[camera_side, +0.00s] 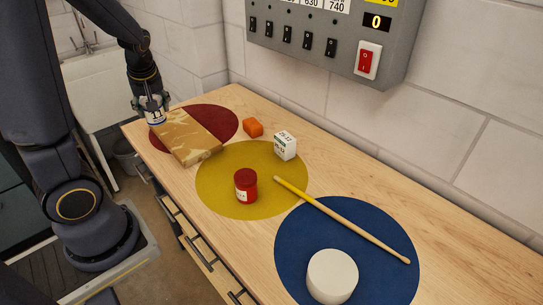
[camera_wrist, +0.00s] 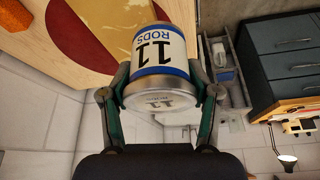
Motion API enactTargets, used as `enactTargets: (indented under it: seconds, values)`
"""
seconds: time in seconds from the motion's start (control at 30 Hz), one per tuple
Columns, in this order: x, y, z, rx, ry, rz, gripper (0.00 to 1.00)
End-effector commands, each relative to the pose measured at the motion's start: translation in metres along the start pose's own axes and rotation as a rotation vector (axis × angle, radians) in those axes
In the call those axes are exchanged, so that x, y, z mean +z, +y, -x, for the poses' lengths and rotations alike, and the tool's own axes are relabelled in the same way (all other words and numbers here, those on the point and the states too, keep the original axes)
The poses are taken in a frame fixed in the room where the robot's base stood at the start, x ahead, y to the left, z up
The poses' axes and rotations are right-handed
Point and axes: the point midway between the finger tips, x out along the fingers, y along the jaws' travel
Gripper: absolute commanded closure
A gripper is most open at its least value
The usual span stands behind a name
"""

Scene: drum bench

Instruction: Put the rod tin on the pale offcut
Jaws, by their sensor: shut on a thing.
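The rod tin (camera_wrist: 160,50), with a blue and white label reading "11 RODS", is held between the fingers of my gripper (camera_wrist: 160,92). In the side view the tin (camera_side: 156,116) shows small under my gripper (camera_side: 152,105), at the far left end of the pale offcut. The offcut (camera_side: 188,137) is a flat tan block with pale streaks, lying partly over the red disc. It also shows behind the tin in the wrist view (camera_wrist: 108,25). I cannot tell whether the tin touches the offcut or hangs just above or beside it.
An orange block (camera_side: 253,127), a white labelled box (camera_side: 285,145), a red jar (camera_side: 246,186), a drumstick (camera_side: 340,219) and a white round object (camera_side: 332,276) stand or lie on the bench. Red (camera_side: 222,117), yellow (camera_side: 220,196) and blue (camera_side: 388,235) discs mark it. A grey switch box (camera_side: 330,35) hangs behind.

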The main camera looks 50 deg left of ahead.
Motion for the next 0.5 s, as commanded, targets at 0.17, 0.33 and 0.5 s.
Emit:
enactTargets:
  seconds: [0.17, 0.33, 0.5]
  values:
    - [-0.016, -0.007, -0.009, -0.021, 0.002, 0.043, 0.82]
    - [-0.040, 0.017, -0.040, -0.022, 0.001, 0.041, 0.82]
    - [-0.062, 0.044, -0.076, -0.021, -0.002, 0.040, 0.82]
